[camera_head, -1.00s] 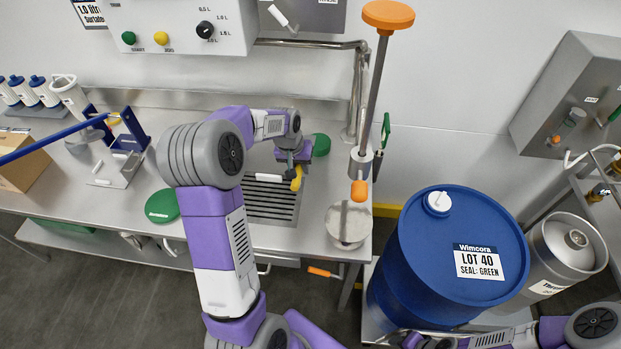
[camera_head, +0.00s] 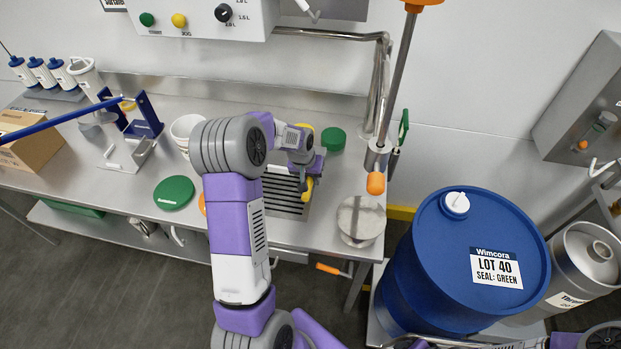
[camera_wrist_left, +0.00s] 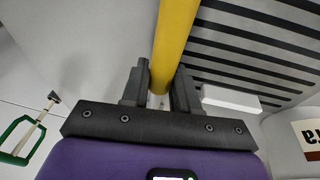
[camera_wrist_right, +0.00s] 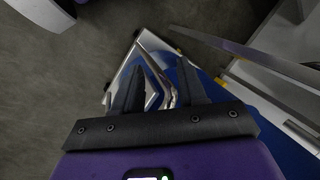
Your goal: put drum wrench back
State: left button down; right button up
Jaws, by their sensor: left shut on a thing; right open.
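The drum wrench, seen as a yellow bar (camera_wrist_left: 175,40), runs between the fingers of my left gripper (camera_wrist_left: 158,88) in the left wrist view. The gripper is shut on it. In the head view the left gripper (camera_head: 304,172) is over the slotted drain area (camera_head: 282,198) of the steel bench. Yellow parts of the wrench (camera_head: 308,188) show beside the gripper; the rest is hidden by my arm. My right gripper (camera_wrist_right: 162,85) is open and empty in the right wrist view, with metal bars and a blue surface beyond it.
A blue drum (camera_head: 455,265) labelled Wimcora LOT 40 stands right of the bench (camera_head: 130,210). An orange-tipped rod (camera_head: 393,90) rises at the bench's right end near a round metal vessel (camera_head: 360,220).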

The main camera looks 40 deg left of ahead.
pick_arm(q)
jog(key=shift+f, duration=0.1)
jog(key=c, duration=0.8)
grip_release()
jog(key=shift+c, duration=0.2)
jog(key=shift+r, duration=0.45)
jog(key=p+v, duration=0.3)
jog(key=v, duration=0.8)
jog(key=shift+r, duration=0.2)
jog(key=shift+s+p, duration=0.1)
jog(key=shift+p, duration=0.25)
